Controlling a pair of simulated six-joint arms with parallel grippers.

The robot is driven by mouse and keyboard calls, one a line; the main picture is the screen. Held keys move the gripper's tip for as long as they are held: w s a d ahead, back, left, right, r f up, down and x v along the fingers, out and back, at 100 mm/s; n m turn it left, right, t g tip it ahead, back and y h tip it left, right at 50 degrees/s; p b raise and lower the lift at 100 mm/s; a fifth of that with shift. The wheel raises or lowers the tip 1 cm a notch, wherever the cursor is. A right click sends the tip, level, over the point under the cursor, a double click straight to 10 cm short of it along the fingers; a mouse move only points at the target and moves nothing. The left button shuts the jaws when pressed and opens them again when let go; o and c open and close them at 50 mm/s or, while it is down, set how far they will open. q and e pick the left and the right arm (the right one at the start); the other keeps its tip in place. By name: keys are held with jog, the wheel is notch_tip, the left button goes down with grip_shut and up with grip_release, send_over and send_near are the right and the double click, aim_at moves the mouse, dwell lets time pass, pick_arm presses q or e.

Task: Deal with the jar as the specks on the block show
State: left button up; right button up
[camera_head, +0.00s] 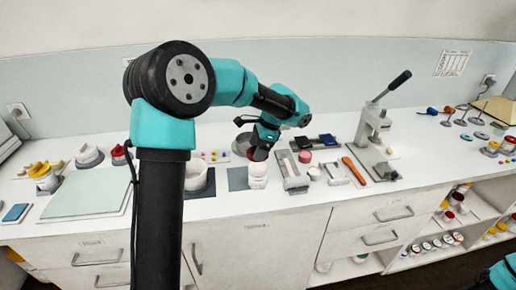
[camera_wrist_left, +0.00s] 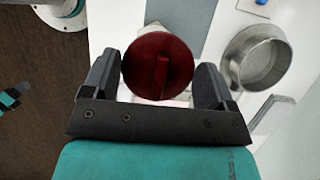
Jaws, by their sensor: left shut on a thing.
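My left gripper (camera_head: 262,152) is above the white jar (camera_head: 257,182) at the middle front of the bench. In the left wrist view the left gripper (camera_wrist_left: 158,80) is shut on a round dark red lid (camera_wrist_left: 150,65) with a raised bar across it. The jar is mostly hidden under the lid there, and I cannot tell whether the lid is seated or lifted. A pale block with small coloured specks (camera_head: 215,156) lies behind and left of the jar; the specks are too small to count.
A round metal dish (camera_wrist_left: 258,55) stands beside a grey mat (camera_head: 237,179), left of the jar in the head view. To the right are an orange-handled tool (camera_head: 354,170) and a lever press (camera_head: 375,140). The bench's front edge is close to the jar.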

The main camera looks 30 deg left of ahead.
pick_arm(q)
jog(key=shift+f, duration=2.2)
jog(key=shift+f, duration=0.6)
dwell(1.2)
jog(key=o, duration=0.8)
jog(key=shift+r, duration=0.15)
jog(key=shift+r, duration=2.1)
